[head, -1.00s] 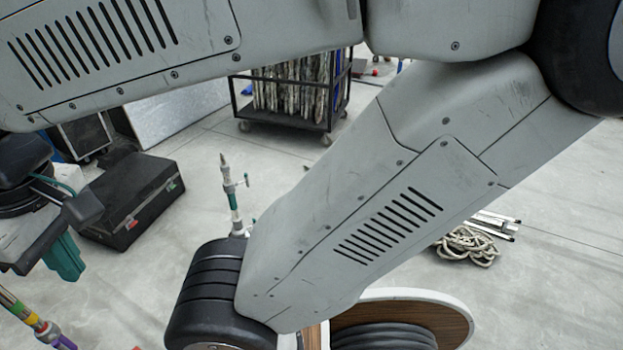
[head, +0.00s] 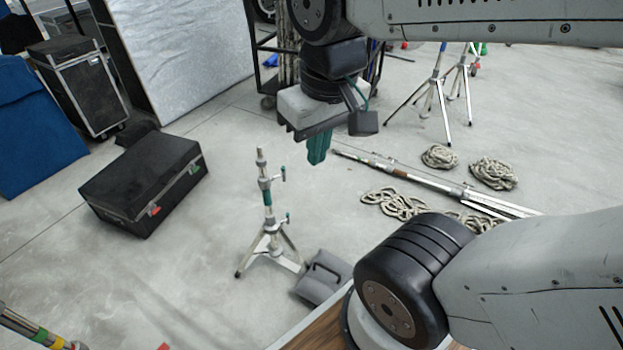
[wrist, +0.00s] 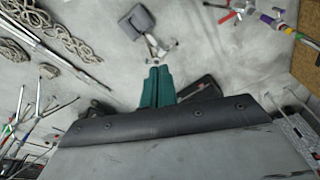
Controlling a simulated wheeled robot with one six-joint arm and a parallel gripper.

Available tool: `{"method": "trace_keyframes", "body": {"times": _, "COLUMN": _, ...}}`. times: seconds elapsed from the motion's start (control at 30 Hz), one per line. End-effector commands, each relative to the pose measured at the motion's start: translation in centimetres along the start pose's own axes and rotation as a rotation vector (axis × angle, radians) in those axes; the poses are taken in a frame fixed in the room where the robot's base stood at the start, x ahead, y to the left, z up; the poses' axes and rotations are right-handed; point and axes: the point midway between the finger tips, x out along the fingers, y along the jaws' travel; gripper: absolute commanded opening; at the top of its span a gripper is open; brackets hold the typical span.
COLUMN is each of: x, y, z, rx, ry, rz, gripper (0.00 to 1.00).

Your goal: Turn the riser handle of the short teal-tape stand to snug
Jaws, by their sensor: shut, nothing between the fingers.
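The short stand (head: 268,199) with teal tape stands upright on the floor in the middle of the head view. Its upper riser handle (head: 283,174), tipped in teal, sticks out to the right near the top; a second teal-tipped handle (head: 288,217) sits lower, above the legs. My gripper (head: 317,160) has teal fingers pointing down, shut and empty, to the right of the stand's top in the picture and apart from it. In the wrist view, my shut fingers (wrist: 157,70) point toward part of the stand (wrist: 160,46), seen small and end-on; its handles are unclear there.
A grey bag (head: 324,277) lies by the stand's legs. A black case (head: 143,180) is to the left. Rope coils (head: 395,203) and metal poles (head: 440,183) lie to the right. Taller stands (head: 437,95) are behind.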

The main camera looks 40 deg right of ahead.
Motion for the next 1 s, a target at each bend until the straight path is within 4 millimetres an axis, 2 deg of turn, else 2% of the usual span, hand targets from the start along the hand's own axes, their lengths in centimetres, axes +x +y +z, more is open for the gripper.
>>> {"method": "trace_keyframes", "body": {"times": 0.17, "x": 2.6, "y": 1.3, "z": -7.7, "rx": 0.135, "ry": 0.100, "rz": 0.021, "gripper": 0.00}}
{"method": "trace_keyframes", "body": {"times": 0.27, "x": 4.8, "y": 2.5, "z": -12.9, "rx": 0.228, "ry": 0.181, "rz": 0.027, "gripper": 0.00}}
{"method": "trace_keyframes", "body": {"times": 0.4, "x": 8.5, "y": 4.5, "z": -19.6, "rx": 0.350, "ry": 0.297, "rz": 0.019, "gripper": 0.00}}
{"method": "trace_keyframes", "body": {"times": 0.6, "x": 15.1, "y": 7.7, "z": -27.8, "rx": 0.512, "ry": 0.460, "rz": -0.025, "gripper": 0.00}}
{"method": "trace_keyframes", "body": {"times": 0.8, "x": 22.8, "y": 10.9, "z": -33.7, "rx": 0.664, "ry": 0.615, "rz": -0.110, "gripper": 0.00}}
{"method": "trace_keyframes", "body": {"times": 1.0, "x": 31.3, "y": 13.9, "z": -36.8, "rx": 0.811, "ry": 0.758, "rz": -0.236, "gripper": 0.00}}
